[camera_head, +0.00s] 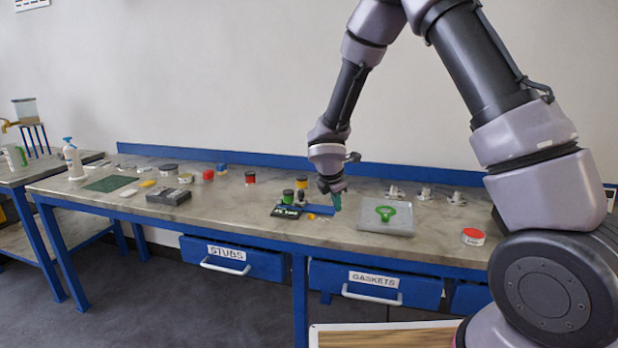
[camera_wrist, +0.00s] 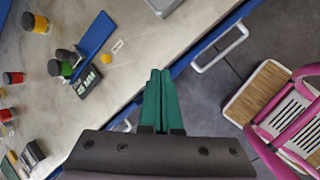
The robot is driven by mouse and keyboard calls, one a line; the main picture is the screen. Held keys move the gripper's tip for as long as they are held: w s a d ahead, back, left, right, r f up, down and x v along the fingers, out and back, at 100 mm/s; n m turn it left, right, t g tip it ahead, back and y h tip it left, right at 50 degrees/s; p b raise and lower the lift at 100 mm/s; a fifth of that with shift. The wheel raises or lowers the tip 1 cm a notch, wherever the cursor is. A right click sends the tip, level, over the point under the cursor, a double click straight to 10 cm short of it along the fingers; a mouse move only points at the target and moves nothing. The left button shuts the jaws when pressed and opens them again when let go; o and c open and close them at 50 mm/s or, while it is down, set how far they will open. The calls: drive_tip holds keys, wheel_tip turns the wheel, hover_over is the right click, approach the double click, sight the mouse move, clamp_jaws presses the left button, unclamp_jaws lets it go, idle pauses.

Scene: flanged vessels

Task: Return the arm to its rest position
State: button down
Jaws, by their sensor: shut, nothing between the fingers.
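My gripper (camera_head: 336,200) hangs at the end of my bent arm, above the front part of the workbench (camera_head: 240,205). Its green fingers point down and are pressed together with nothing between them. The closed fingers also show in the wrist view (camera_wrist: 160,100), where they lie over the bench's blue front edge. My arm reaches in from the right side of the picture.
Near the gripper are a blue bar (camera_head: 310,207), a yellow piece (camera_head: 311,216) and green-and-black jars (camera_head: 288,196). Metal flanged parts (camera_head: 425,193) stand behind the tray. A red-lidded tin (camera_head: 473,237) sits at right. Drawers labelled STUBS (camera_head: 232,258) and GASKETS (camera_head: 375,286) are shut.

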drive_tip(key=s+d+r+m, duration=0.4)
drive_tip(key=d+r+m, duration=0.25)
drive_tip(key=r, duration=0.35)
drive_tip(key=s+d+r+m, duration=0.3)
drive_tip(key=d+r+m, duration=0.35)
drive_tip(key=r, duration=0.25)
drive_tip(key=s+d+r+m+t+y, duration=0.1)
drive_tip(key=s+d+r+m+y, duration=0.1)
drive_tip(key=s+r+m, duration=0.4)
drive_tip(key=s+d+r+m+t+y, duration=0.1)
drive_tip(key=s+r+m, duration=0.4)
drive_tip(key=s, duration=0.8)
drive_tip(key=m+y, duration=0.1)
drive_tip(key=m, duration=0.2)
drive_tip(key=shift+s+d+r, duration=0.35)
drive_tip(key=shift+s+r, duration=0.05)
